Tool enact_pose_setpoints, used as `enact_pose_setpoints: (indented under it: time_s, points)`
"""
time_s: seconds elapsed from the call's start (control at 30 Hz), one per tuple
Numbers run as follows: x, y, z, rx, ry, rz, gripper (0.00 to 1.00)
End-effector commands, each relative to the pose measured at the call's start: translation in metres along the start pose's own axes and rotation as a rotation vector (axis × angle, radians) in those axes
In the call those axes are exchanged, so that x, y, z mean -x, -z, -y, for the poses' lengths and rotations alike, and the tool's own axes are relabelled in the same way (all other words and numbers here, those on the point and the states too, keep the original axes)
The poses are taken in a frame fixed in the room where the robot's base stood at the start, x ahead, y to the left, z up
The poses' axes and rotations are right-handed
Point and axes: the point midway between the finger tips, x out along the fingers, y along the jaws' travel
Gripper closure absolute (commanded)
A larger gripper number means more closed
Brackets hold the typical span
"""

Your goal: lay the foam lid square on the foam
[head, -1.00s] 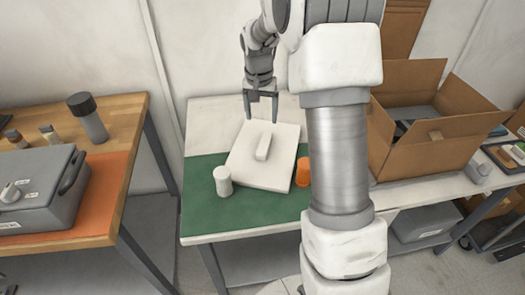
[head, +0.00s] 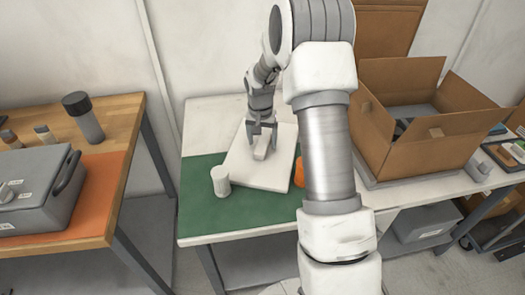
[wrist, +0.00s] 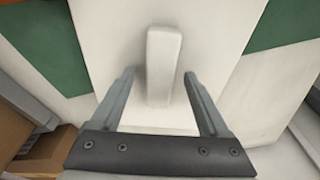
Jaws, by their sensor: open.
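The foam lid (head: 252,172) is a flat white slab with a raised white bar handle (head: 261,151) on top. It lies on the table, partly over the green mat, turned at an angle to the mat's edges. My gripper (head: 262,140) is open above the far part of the lid, its fingers at either side of the handle's far end. In the wrist view the handle (wrist: 164,65) stands between and ahead of the two open fingers (wrist: 163,85), apart from both. I cannot make out the foam as a separate thing from the lid.
A white cylinder (head: 221,181) stands on the green mat (head: 230,213) left of the lid. An orange cup (head: 299,172) stands close at its right, partly behind my arm. An open cardboard box (head: 420,150) is further right. The mat's front is clear.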

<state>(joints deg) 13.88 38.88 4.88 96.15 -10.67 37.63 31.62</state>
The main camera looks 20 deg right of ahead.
Motion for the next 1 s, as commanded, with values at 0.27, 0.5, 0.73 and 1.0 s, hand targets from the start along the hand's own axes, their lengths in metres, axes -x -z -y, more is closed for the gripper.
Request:
enact_pose_setpoints:
  time_s: [0.27,0.5,0.73,1.0]
  points:
    - [0.001,0.0,0.0,-0.001,0.0,0.0,0.46]
    - [0.001,0.0,0.0,-0.001,0.0,0.0,0.9]
    - [0.001,0.0,0.0,-0.001,0.0,0.0,1.0]
    - [0.016,0.003,0.0,-0.002,0.001,-0.003,1.0]
